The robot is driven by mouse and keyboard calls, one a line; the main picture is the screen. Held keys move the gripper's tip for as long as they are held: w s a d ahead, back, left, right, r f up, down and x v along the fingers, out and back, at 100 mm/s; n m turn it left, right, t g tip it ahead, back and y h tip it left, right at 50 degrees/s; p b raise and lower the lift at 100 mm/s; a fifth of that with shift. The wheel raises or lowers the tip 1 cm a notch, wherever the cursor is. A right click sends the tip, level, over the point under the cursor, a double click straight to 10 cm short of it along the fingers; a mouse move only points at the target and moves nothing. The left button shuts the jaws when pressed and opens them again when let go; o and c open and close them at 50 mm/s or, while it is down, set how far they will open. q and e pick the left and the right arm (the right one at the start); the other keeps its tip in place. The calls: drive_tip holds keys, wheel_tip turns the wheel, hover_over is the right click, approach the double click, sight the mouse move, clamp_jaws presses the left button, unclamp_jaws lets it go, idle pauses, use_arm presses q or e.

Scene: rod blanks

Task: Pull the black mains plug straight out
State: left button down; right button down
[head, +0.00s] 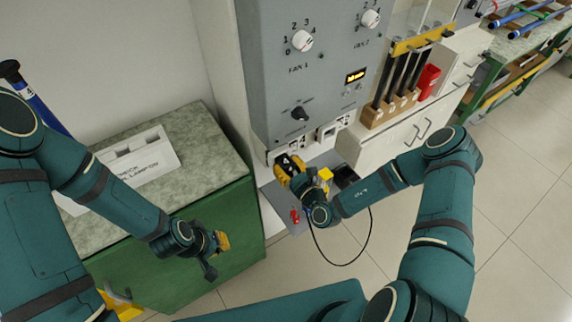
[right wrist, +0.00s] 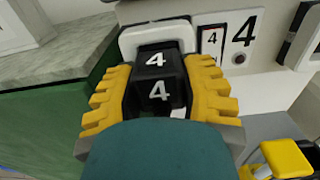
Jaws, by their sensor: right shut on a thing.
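The black mains plug (right wrist: 158,62), marked with a white 4, sits in front of a white socket plate (right wrist: 132,42) in the right wrist view. I cannot tell whether there is a gap between plug and plate. My right gripper (right wrist: 158,85) is shut on the plug, its yellow ribbed fingers on both sides. In the head view my right gripper (head: 290,166) is at the low front of the grey panel (head: 275,85) and mostly hides the plug. My left gripper (head: 218,250) hangs empty before the green cabinet; its finger gap is unclear.
Beside the socket is a switch (right wrist: 212,40) with a 4 label. A black cable (head: 368,240) loops below my right wrist. A small red object (head: 295,216) lies on the grey shelf below. White drawers (head: 410,130) stand right; a green cabinet (head: 180,235) stands left.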

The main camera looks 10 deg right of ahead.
drive_tip(key=shift+s+d, duration=0.1)
drive_tip(key=shift+s, duration=0.1)
drive_tip(key=shift+s+d, duration=0.15)
drive_tip(key=shift+s, duration=0.3)
drive_tip(key=shift+p+v, duration=1)
drive_tip(key=shift+v, duration=0.75)
drive_tip(key=shift+p+v, duration=0.5)
drive_tip(key=shift+v, duration=0.55)
drive_tip(key=shift+p+v, duration=0.6)
drive_tip(key=shift+v, duration=1.4)
